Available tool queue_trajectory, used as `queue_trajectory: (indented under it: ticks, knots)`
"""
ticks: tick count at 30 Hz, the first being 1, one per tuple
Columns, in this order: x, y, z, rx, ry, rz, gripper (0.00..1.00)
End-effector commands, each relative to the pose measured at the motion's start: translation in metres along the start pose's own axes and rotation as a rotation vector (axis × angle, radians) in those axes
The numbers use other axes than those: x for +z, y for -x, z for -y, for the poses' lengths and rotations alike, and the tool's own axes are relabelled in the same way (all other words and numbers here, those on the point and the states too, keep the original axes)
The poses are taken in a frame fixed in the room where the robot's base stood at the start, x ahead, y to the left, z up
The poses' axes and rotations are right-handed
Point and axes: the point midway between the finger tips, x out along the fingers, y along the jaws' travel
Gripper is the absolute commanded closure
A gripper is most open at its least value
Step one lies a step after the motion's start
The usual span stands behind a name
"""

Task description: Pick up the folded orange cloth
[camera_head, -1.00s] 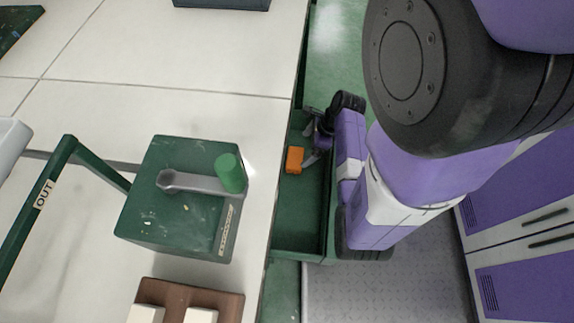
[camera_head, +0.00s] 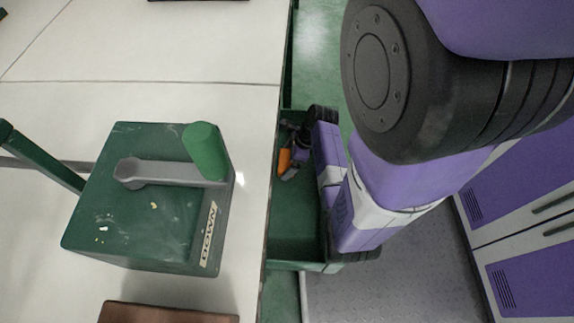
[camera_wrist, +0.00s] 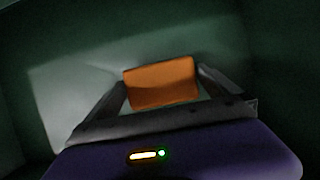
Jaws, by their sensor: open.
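The folded orange cloth (camera_head: 284,162) lies in the open green drawer (camera_head: 290,222) beside the table. In the wrist view the cloth (camera_wrist: 160,81) shows as a small orange block between the two fingers of my gripper (camera_wrist: 163,88). The fingers are open, one on each side of it. I cannot tell whether they touch it. In the head view my gripper (camera_head: 287,160) reaches down into the drawer and partly covers the cloth.
A green box (camera_head: 130,220) with a grey crank and a green knob, labelled DOWN, stands on the white table (camera_head: 190,105). A brown block (camera_head: 165,313) is at the table's front. Purple cabinets (camera_head: 520,225) stand at the right. The drawer's near part is empty.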

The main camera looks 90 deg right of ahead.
Motion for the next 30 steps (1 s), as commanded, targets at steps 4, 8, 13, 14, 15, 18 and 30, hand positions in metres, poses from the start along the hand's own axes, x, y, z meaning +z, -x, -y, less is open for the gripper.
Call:
queue_trajectory:
  ticks: [4,8,13,14,15,18,30]
  knots:
    - [0.000,-0.006,0.000,-0.001,0.000,0.000,0.00]
    - [0.001,-0.005,0.000,-0.001,0.000,0.000,0.00]
    - [0.000,-0.005,0.000,-0.001,0.000,0.000,0.33]
    - [0.000,-0.005,0.000,-0.001,0.000,0.000,0.39]
    - [0.000,-0.005,0.000,-0.001,0.000,0.000,0.47]
    - [0.000,-0.005,0.000,-0.001,0.000,0.000,0.49]
    - [0.016,0.032,0.000,-0.002,0.002,0.001,0.49]
